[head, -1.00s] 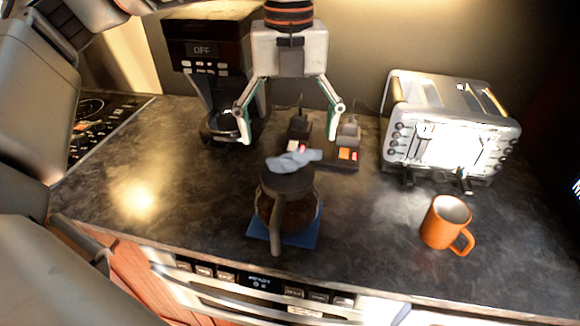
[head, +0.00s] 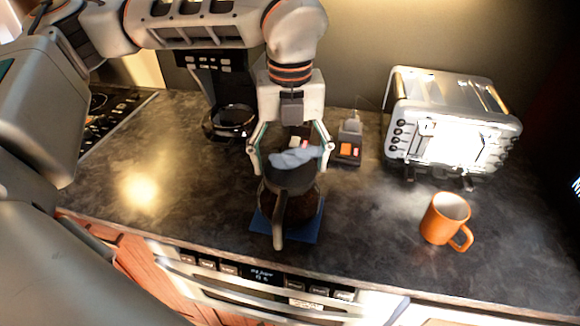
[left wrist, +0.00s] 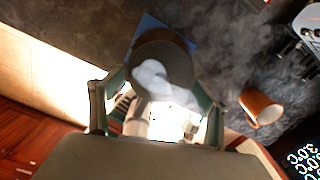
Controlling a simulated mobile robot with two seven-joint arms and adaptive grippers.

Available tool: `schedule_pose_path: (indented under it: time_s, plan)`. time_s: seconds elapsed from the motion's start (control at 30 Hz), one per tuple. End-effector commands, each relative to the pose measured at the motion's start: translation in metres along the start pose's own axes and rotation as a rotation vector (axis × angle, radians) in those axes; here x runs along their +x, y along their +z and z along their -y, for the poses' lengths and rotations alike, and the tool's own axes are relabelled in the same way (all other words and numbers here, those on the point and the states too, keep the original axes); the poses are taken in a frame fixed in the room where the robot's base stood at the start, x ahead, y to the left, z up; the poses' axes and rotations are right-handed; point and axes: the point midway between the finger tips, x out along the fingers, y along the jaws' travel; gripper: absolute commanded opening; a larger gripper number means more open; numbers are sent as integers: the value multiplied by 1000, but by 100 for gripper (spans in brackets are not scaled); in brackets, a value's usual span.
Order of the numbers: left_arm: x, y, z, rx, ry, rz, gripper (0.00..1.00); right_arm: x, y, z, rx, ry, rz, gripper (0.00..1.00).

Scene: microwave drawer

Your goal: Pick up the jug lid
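The jug (head: 302,205) is dark with a brownish lower body and stands upright on a blue mat (head: 262,226), its handle toward the front. Its dark round lid (head: 290,180) is on top and also shows in the left wrist view (left wrist: 178,62). A pale blue-grey irregular piece (head: 296,156) sits on the lid; I cannot tell whether it belongs to it. My left gripper (head: 291,168) is open, pointing down, with one finger on each side of the pale piece. In the left wrist view the fingers (left wrist: 160,88) are spread around the lid's near part. My right gripper is not in view.
An orange mug (head: 445,220) stands to the right, with a silver toaster (head: 450,125) behind it. A black coffee maker (head: 222,95) is at the back left, with power plugs (head: 350,140) at the back. The counter left of the jug is clear.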

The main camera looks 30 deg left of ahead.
Motion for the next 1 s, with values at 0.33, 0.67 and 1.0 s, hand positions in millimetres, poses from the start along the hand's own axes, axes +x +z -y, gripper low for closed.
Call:
schedule_pose_path:
  time_s: [0.33, 0.67, 1.0]
  plan:
    - [0, 0, 0, 0, 0, 0, 55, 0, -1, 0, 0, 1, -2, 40]
    - [-17, 1, 0, -1, -1, 3, 55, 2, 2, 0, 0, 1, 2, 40]
    - [-96, 1, 1, -2, -4, 5, 55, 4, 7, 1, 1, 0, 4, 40]
